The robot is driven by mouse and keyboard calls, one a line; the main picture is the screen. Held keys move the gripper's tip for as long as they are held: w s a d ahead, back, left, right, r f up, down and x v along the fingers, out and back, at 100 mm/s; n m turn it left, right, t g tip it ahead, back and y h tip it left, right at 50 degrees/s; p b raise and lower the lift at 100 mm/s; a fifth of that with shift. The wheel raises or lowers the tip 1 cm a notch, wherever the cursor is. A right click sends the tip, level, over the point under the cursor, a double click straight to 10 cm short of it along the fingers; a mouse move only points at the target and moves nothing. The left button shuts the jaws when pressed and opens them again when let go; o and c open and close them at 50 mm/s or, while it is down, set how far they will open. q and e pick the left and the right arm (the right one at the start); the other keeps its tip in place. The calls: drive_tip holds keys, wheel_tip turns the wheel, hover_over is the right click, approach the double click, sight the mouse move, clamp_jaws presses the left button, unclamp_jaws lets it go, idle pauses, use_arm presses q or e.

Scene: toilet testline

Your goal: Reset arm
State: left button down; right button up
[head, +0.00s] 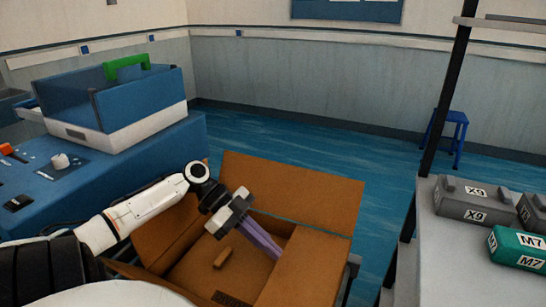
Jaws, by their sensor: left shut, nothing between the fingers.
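My left arm comes in from the left and reaches over an open cardboard box (330,262). My left gripper (277,254) points down and to the right over the box's inside. Its purple fingers lie close together with nothing between them. A small brown block (222,258) lies in the box, to the left of the fingers and apart from them. My right gripper is not in view.
A blue machine (150,160) with a blue-and-white bin and green handle stands at the left. At the right, a grey table (435,270) holds a grey X9 case (475,203) and a green M7 case (518,248). A blue stool (455,122) stands behind. Open blue floor lies between.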

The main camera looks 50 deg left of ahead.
use_arm(q)
drive_tip(key=v, duration=0.6)
